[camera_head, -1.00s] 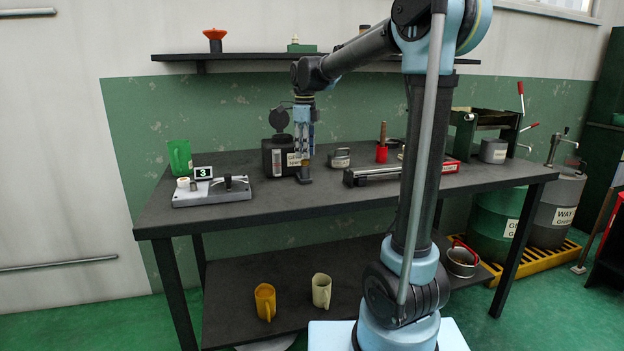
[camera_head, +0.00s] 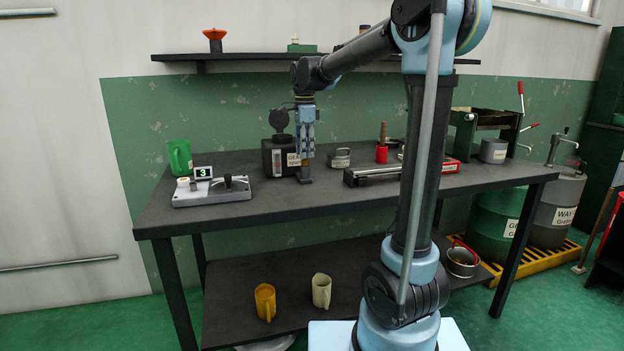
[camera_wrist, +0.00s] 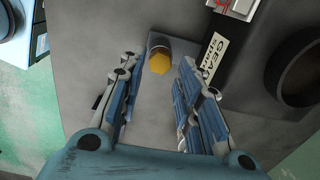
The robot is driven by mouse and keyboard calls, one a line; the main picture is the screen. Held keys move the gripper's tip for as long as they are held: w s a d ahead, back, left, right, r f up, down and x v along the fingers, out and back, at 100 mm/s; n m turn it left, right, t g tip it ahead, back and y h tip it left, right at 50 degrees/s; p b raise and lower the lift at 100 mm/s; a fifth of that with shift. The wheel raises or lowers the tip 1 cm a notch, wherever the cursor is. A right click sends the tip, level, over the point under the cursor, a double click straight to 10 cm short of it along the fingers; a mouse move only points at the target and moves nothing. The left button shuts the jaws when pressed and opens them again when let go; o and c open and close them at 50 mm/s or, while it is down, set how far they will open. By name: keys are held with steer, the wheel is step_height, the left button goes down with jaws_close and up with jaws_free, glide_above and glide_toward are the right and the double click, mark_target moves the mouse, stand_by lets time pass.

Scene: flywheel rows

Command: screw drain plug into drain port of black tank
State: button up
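The black tank (camera_head: 271,152) with a white label and a level strip stands on the workbench. In the wrist view its dark body (camera_wrist: 252,85) is at the right, with a round dark opening. A yellow hex-headed piece, apparently the drain plug (camera_wrist: 159,65), sits on a small grey block (camera_wrist: 158,40). The block also shows in the head view (camera_head: 304,180), just in front of the tank. My gripper (camera_wrist: 161,60) is open above the plug, one finger on each side, with visible gaps. In the head view my gripper (camera_head: 305,160) hides the plug. I cannot make out the drain port.
A grey device with a display (camera_head: 203,172) and a green jug (camera_head: 180,157) stand at the bench's left. The bench front (camera_head: 262,205) is clear.

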mark_target(305, 160)
steer(key=n, duration=0.5)
steer(key=shift+n, duration=0.3)
steer(key=n, duration=0.4)
steer(key=shift+n, duration=0.3)
steer(key=n, duration=0.5)
steer(key=shift+a, duration=0.1)
steer(key=shift+n, duration=2.5)
steer(key=shift+f, duration=0.15)
steer(key=shift+f, duration=1.35)
